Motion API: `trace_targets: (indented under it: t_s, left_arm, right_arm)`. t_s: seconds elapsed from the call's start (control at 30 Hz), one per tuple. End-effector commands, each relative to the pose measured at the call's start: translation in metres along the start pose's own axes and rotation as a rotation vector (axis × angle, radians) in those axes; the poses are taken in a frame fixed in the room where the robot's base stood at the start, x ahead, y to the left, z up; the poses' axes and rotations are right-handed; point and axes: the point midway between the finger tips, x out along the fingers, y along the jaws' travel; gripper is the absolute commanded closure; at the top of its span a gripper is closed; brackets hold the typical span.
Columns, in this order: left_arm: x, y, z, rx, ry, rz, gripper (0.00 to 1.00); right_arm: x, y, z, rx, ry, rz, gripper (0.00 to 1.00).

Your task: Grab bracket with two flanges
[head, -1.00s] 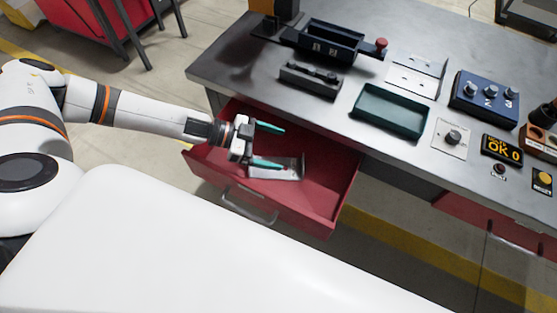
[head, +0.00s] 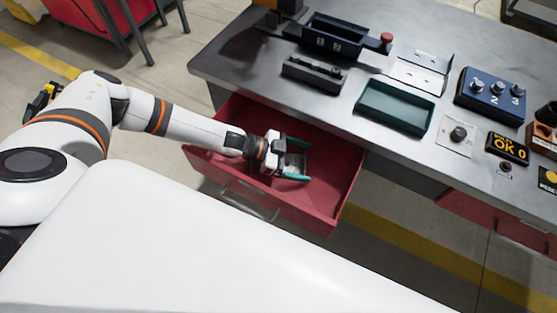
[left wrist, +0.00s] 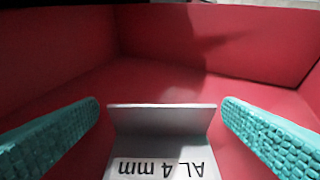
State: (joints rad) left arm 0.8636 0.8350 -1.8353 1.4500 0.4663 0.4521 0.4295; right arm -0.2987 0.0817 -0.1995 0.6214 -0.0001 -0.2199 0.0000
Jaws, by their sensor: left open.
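The grey metal bracket (head: 296,164) lies in the open red drawer, partly hidden by my left gripper. In the left wrist view the bracket (left wrist: 162,120) shows a raised flange at its far end and a flat face marked "AL 4 mm". My left gripper (head: 297,158) is open inside the drawer, its teal fingers on either side of the bracket. In the left wrist view both fingers (left wrist: 160,135) stand apart from the bracket, with a gap on each side. My right gripper is not in view.
The red drawer (head: 335,205) has walls around the gripper and a front handle.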

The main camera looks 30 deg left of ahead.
Motion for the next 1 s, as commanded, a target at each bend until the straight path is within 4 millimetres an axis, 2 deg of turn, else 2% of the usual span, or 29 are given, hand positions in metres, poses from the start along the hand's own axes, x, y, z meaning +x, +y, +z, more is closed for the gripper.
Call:
trace_targets:
  t_s: [0.17, 0.5, 0.83, 1.0]
  left_arm:
    - [0.0, 0.0, 0.0, 0.0, 0.001, 0.0, 0.11]
    - [0.0, 0.0, 0.0, 0.0, 0.0, 0.001, 0.63]
    - [-0.003, 0.001, 0.005, 0.0, -0.001, 0.001, 0.63]
    - [-0.011, 0.001, 0.025, 0.003, -0.003, 0.001, 0.63]
  right_arm:
    - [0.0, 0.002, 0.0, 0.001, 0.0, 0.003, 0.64]
    - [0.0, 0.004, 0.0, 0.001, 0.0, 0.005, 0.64]
    - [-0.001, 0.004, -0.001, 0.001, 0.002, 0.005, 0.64]
    - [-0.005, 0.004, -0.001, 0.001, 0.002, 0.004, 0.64]
